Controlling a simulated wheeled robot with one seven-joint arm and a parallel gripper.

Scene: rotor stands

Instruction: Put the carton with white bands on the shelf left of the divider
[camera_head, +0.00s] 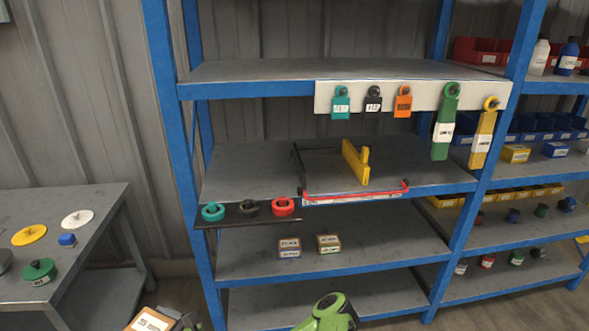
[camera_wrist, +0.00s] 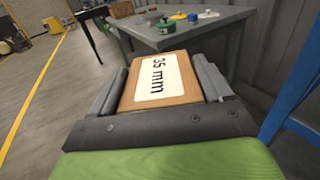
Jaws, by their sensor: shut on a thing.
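My gripper (camera_wrist: 163,80) is shut on a brown carton (camera_wrist: 188,88), with a finger on each side. The carton has a white "35 mm" label on top; its side faces, and any bands there, are hidden. The held carton also shows at the bottom left of the head view (camera_head: 150,320), low in front of the rack and partly cut off. The yellow divider (camera_head: 355,163) stands upright on the middle shelf (camera_head: 240,165). The shelf surface left of the divider is bare, apart from a thin dark edge piece.
Two small cartons, left (camera_head: 289,247) and right (camera_head: 328,244), sit on the shelf below. A red bar (camera_head: 355,196) runs along the middle shelf's front edge. Several rings rest on a dark ledge (camera_head: 245,215). Tags hang from a white board (camera_head: 355,95) above. A grey table (camera_head: 95,215) stands left.

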